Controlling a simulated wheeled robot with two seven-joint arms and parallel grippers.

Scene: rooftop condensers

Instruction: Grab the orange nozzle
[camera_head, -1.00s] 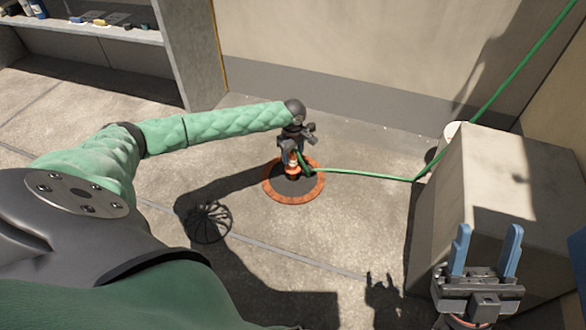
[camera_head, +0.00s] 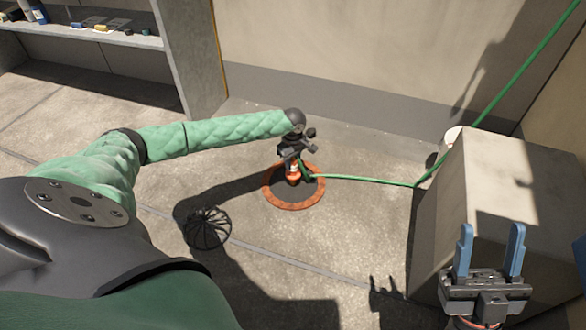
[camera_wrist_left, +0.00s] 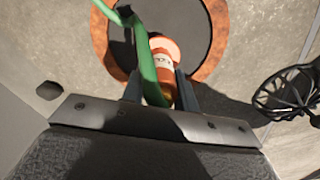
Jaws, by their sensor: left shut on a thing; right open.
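The orange nozzle (camera_head: 293,171) stands over a round dark mat with an orange rim (camera_head: 291,206), with a green hose (camera_head: 360,178) running from it to the right. In the left wrist view the nozzle (camera_wrist_left: 165,52) has a pale label and sits between the fingers, with the hose (camera_wrist_left: 147,62) passing in front. My left gripper (camera_head: 294,160) is shut on the nozzle; its fingers show at both sides in the left wrist view (camera_wrist_left: 160,88). My right gripper (camera_head: 489,255) is open and empty at the lower right, its two blue fingers upright and apart.
A concrete block (camera_head: 490,195) stands at the right, the hose rising past it along the wall. A shelf (camera_head: 90,38) with small items is at the upper left. A black wire cage-like object (camera_wrist_left: 285,92) shows in the left wrist view. Bare floor surrounds the mat.

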